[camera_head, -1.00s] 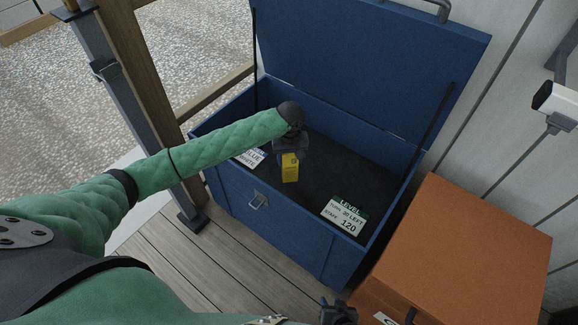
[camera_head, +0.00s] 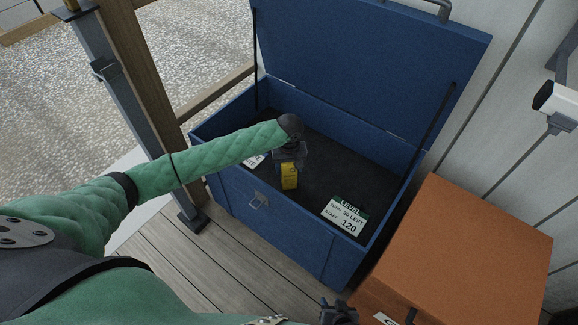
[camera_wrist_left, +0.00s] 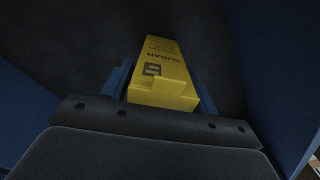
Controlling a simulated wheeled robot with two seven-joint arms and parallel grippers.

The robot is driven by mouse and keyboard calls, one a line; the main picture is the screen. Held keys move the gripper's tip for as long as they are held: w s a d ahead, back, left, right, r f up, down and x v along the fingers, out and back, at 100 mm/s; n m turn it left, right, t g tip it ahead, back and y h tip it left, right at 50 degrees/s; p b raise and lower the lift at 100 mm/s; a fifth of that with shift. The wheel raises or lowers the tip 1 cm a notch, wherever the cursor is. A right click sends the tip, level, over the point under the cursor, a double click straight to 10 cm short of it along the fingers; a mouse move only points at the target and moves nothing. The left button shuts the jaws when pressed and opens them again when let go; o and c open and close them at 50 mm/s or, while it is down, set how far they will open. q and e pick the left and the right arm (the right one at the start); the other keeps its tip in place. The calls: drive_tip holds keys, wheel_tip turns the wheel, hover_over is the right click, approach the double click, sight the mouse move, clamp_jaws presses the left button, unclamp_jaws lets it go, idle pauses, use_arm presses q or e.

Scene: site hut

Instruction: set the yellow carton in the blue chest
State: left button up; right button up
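The yellow carton (camera_head: 289,176), marked SUGAR, is inside the open blue chest (camera_head: 290,239), above or at its dark floor. I cannot tell whether its lower end touches the floor. My left gripper (camera_head: 289,160) reaches down into the chest over the carton. In the left wrist view my blue fingers (camera_wrist_left: 162,90) stand on both sides of the carton (camera_wrist_left: 163,72) and appear shut on it. My right gripper (camera_head: 338,313) shows only partly at the bottom edge, and its fingers are unclear.
The chest's lid (camera_head: 365,60) stands open at the back, on dark stays. A LEVEL 120 card (camera_head: 345,215) lies at the front right of the chest, and another card (camera_head: 254,161) is partly hidden by my arm. An orange box (camera_head: 465,250) stands to the right.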

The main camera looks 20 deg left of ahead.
use_arm(q)
drive_tip(key=shift+o, duration=1)
use_arm(e)
drive_tip(key=shift+w, duration=0.1)
use_arm(q)
wheel_tip(320, 180, up, 11)
drive_tip(key=shift+f, duration=0.1)
drive_tip(key=shift+r, duration=0.7)
use_arm(e)
drive_tip(key=shift+w+r, duration=0.15)
drive_tip(key=shift+r, duration=0.7)
drive_tip(key=shift+f, duration=0.3)
